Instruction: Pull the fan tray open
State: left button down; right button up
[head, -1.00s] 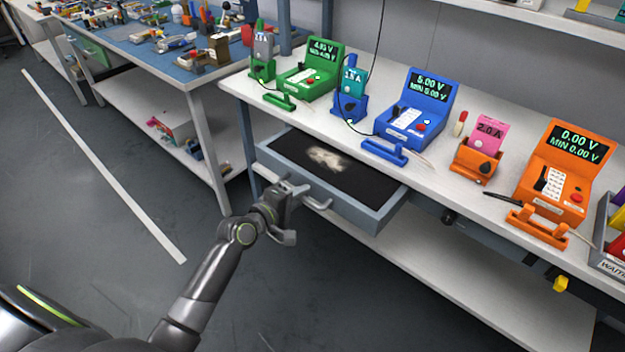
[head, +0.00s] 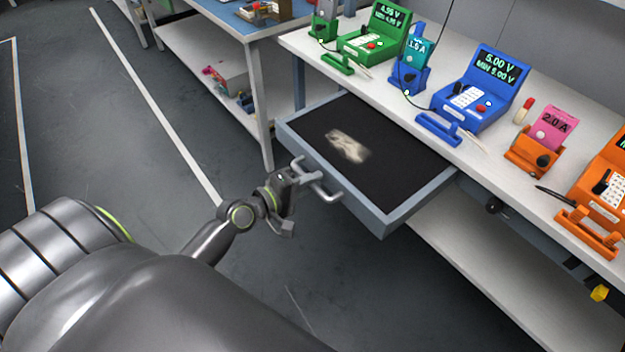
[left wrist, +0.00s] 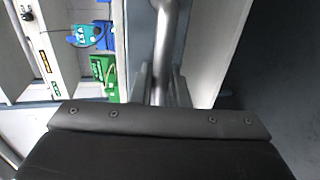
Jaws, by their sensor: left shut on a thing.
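The fan tray (head: 375,215) is a grey drawer with a black lining, pulled well out from under the white bench. A pale, blurred item (head: 346,146) lies on its lining. A light grey bar handle (head: 327,194) stands out from its front. My left gripper (head: 297,176) is shut on this handle, near its left end. In the left wrist view the handle (left wrist: 165,50) runs up from between the fingers (left wrist: 160,82). My right gripper is not in view.
On the bench (head: 545,180) stand a green meter (head: 374,35), a blue meter (head: 480,92) and an orange meter (head: 605,190), with smaller holders and leads. A blue-topped table (head: 222,12) stands behind at the left. The floor (head: 120,150) left of the tray is clear.

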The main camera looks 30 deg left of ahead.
pick_arm(q)
jog(key=c, duration=1.8)
grip_release()
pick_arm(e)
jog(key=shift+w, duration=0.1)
